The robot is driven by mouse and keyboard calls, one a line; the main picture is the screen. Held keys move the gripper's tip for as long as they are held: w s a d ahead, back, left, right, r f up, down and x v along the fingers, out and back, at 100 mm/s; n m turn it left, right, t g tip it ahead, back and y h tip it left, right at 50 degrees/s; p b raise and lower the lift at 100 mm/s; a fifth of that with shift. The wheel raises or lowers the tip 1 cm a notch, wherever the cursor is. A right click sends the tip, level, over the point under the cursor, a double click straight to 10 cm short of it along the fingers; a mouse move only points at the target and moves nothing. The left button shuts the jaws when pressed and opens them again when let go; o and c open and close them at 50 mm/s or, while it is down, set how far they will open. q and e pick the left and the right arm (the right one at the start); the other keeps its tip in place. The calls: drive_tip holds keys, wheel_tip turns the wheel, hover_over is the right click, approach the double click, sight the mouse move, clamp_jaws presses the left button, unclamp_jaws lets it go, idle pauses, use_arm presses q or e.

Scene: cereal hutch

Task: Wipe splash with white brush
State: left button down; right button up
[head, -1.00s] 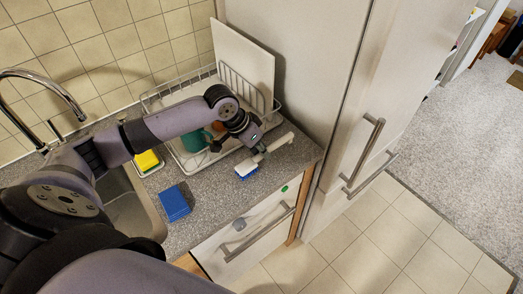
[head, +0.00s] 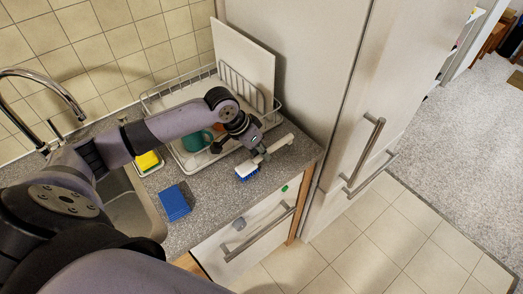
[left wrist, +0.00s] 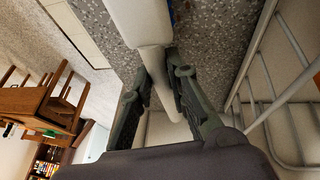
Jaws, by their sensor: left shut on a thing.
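The white brush (head: 278,146) has a pale handle and blue bristles. My left gripper (head: 260,154) is shut on its handle, above the grey speckled counter near the front edge. The bristle end points to the lower left and sits at or just above the counter; I cannot tell whether it touches. In the left wrist view the brush (left wrist: 143,20) runs between the two dark fingers (left wrist: 164,72). I cannot make out a splash on the counter; the brush head or arm may hide it. My right gripper is not in view.
A wire dish rack (head: 151,101) with a green mug (head: 192,141) and a white board (head: 243,60) stands behind the gripper. A blue sponge or cloth (head: 174,203) lies by the sink (head: 128,213). A yellow sponge (head: 147,161) sits behind it. A tall cabinet (head: 300,60) borders the right.

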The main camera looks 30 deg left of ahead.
use_arm(q)
drive_tip(key=shift+f, duration=0.55)
